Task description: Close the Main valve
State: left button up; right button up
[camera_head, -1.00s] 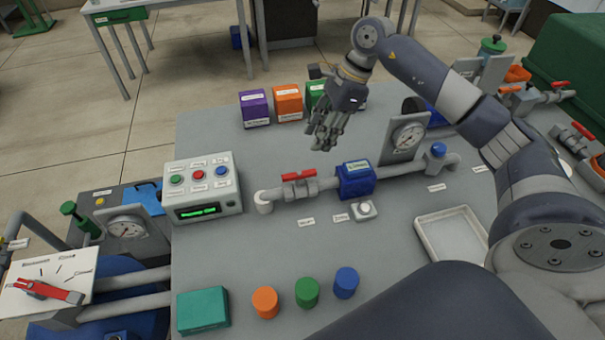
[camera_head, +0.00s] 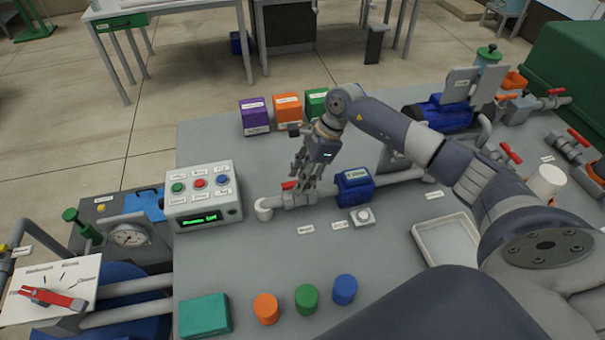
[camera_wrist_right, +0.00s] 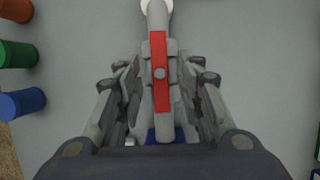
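A valve with a red lever handle (camera_head: 289,185) sits on the grey pipe between the control box and a blue block. A small label lies in front of it, too small to read surely. In the wrist view the red handle (camera_wrist_right: 159,75) lies in line with the pipe. My right gripper (camera_head: 302,180) is over the valve and hides part of the handle in the head view. In the wrist view its fingers (camera_wrist_right: 160,95) are spread on either side of the handle and pipe, with gaps showing. My left gripper is not in view.
A control box (camera_head: 203,194) with coloured buttons stands left of the valve. A blue block (camera_head: 354,188) on the pipe and a white button (camera_head: 362,216) are close on the right. A white tray (camera_head: 418,236) lies further right.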

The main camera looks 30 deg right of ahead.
grip_shut()
jog(key=shift+m, duration=0.3)
jog(key=m+t+b, duration=0.1)
jog(key=m, duration=0.1)
jog(key=shift+s+f+m, duration=0.1)
jog(key=shift+m, duration=0.2)
jog(key=m+b, duration=0.1)
jog(key=m, duration=0.1)
jog(key=m+t+h+b, duration=0.1)
jog(key=shift+s+a+m, duration=0.1)
jog(key=shift+a+m, duration=0.1)
jog(key=shift+m, duration=0.2)
jog(key=m+h+b, duration=0.1)
jog(key=m, duration=0.1)
jog(key=m+t+h+b, duration=0.1)
jog(key=m+b, duration=0.2)
jog(key=m, duration=0.1)
jog(key=shift+s+a+h, duration=0.1)
jog(key=shift+a+h, duration=0.15)
jog(key=shift+h, duration=0.15)
jog(key=m+h+b, duration=0.1)
jog(key=m, duration=0.1)
jog(key=m+b, duration=0.2)
jog(key=m, duration=0.1)
jog(key=shift+a+h, duration=0.15)
jog(key=shift+h, duration=0.25)
